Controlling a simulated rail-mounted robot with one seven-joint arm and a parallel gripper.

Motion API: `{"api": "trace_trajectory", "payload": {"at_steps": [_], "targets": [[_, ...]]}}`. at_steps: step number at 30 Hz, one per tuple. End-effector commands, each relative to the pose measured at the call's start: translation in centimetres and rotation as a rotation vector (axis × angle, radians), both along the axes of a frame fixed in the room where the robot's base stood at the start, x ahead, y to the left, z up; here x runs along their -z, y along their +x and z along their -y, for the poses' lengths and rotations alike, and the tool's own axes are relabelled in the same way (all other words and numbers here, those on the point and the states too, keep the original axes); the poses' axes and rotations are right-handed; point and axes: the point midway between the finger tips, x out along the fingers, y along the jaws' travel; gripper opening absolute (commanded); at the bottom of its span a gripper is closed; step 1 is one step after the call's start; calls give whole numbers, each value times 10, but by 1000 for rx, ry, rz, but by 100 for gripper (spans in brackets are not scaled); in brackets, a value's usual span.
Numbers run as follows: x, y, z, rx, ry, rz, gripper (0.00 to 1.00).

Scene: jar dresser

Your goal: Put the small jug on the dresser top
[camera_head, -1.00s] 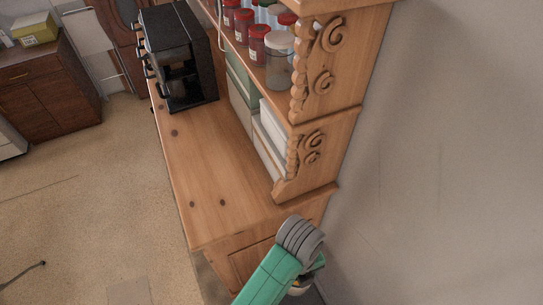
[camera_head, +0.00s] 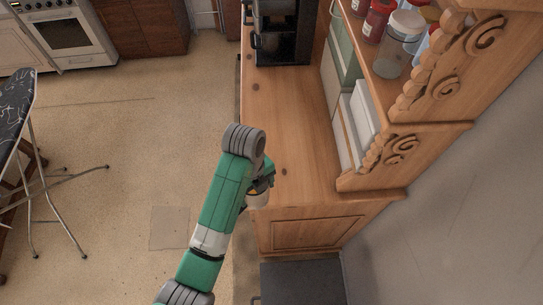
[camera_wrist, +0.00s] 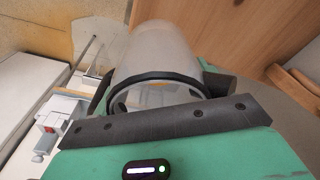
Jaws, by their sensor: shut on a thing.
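The dresser top (camera_head: 293,120) is a long bare wooden surface in the middle of the head view. My gripper (camera_head: 262,186) is at its near left corner, mostly hidden behind my own green arm. A small pale piece of the small jug (camera_head: 257,201) shows below the gripper there. In the wrist view the jug (camera_wrist: 155,52) is a translucent, pale, round vessel with a dark rim towards the camera. It lies between the dark fingers of my gripper (camera_wrist: 157,88), which is shut on it. Whether the jug touches the dresser is hidden.
A black oven-like appliance (camera_head: 283,32) stands at the far end of the dresser top. A shelf with several jars (camera_head: 398,45) and white boxes (camera_head: 357,118) line the right side. Carved trim (camera_head: 395,150) juts near the front right. The near-middle top is clear.

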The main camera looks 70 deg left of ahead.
Motion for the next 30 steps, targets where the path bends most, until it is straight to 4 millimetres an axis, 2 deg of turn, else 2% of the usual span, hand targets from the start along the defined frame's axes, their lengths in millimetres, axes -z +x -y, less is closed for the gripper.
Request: {"api": "trace_trajectory", "payload": {"at_steps": [1, 3, 6, 10, 17, 21, 24, 30], "targets": [[10, 13, -12, 2, 3, 1, 44], [2, 29, -26, 1, 0, -2, 44], [4, 51, -46, 2, 0, -1, 44], [8, 68, -62, 0, 0, -1, 44], [12, 74, -66, -1, -2, -1, 44], [35, 73, -66, -1, -4, -2, 44], [44, 73, -66, 0, -2, 0, 44], [45, 73, -66, 0, -1, 0, 44]]}}
